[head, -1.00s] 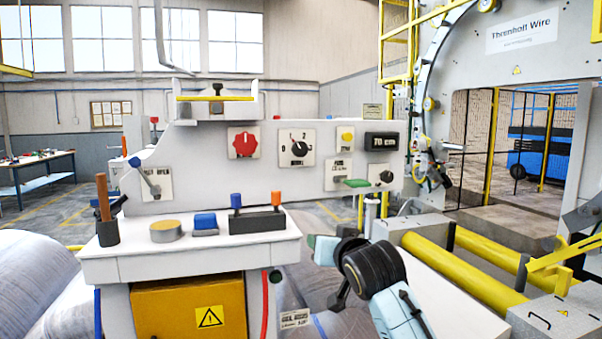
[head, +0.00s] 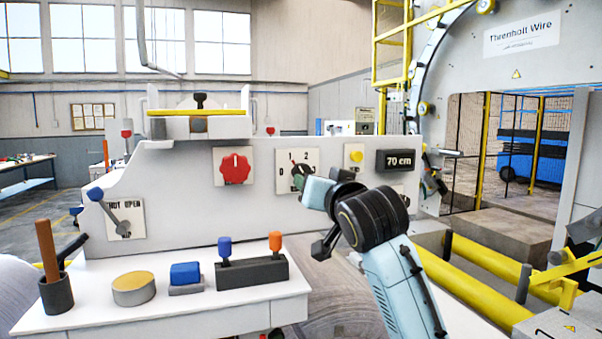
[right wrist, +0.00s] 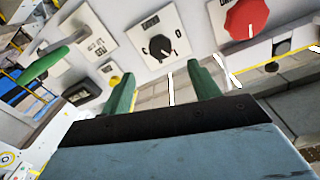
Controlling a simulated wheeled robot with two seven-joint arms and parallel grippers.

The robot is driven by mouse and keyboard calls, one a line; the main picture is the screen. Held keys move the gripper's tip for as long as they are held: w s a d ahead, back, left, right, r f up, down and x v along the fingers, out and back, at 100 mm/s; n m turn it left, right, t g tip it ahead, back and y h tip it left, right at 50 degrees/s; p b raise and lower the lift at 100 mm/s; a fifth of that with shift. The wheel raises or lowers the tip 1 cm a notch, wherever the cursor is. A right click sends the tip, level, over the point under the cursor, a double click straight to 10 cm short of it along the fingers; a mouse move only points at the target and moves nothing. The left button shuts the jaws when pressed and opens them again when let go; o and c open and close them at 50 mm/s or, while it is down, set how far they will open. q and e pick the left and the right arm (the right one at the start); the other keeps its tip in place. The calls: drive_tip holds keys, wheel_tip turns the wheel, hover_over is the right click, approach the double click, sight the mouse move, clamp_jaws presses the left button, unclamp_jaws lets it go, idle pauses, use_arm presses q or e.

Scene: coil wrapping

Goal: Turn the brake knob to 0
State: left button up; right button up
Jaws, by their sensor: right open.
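The brake knob (right wrist: 161,48) is a black dial on a white plate on the machine's panel. In the right wrist view it sits beyond my right gripper's fingertips (right wrist: 160,70), with a 0 mark to its right there. In the head view the brake plate (head: 284,159) shows 1 and 2 along its top, and the gripper partly hides the knob. My right gripper (head: 300,180) has its green fingers spread and empty, close in front of the knob; I see no clear contact. The knob's exact pointer direction is hard to read. My left gripper is not in view.
A red knob (head: 233,166) is left of the brake plate; a yellow button (head: 355,157) and a 70 cm display (head: 399,160) are to its right. A green lever (right wrist: 48,65) sticks out nearby. A shelf (head: 200,310) with several controls stands below.

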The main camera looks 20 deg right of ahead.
sight(301, 172)
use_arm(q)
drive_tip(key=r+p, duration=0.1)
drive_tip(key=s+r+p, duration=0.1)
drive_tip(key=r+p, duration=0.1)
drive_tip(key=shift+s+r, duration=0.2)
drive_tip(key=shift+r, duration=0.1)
use_arm(e)
drive_tip(key=w, duration=1.1)
drive_tip(key=c, duration=1)
drive_tip(key=shift+o, duration=0.2)
drive_tip(key=shift+n, duration=0.4)
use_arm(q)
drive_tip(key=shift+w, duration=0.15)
use_arm(e)
drive_tip(key=n, duration=1.1)
drive_tip(key=shift+d+r, duration=0.1)
drive_tip(key=shift+d, duration=0.05)
drive_tip(key=shift+n, duration=0.3)
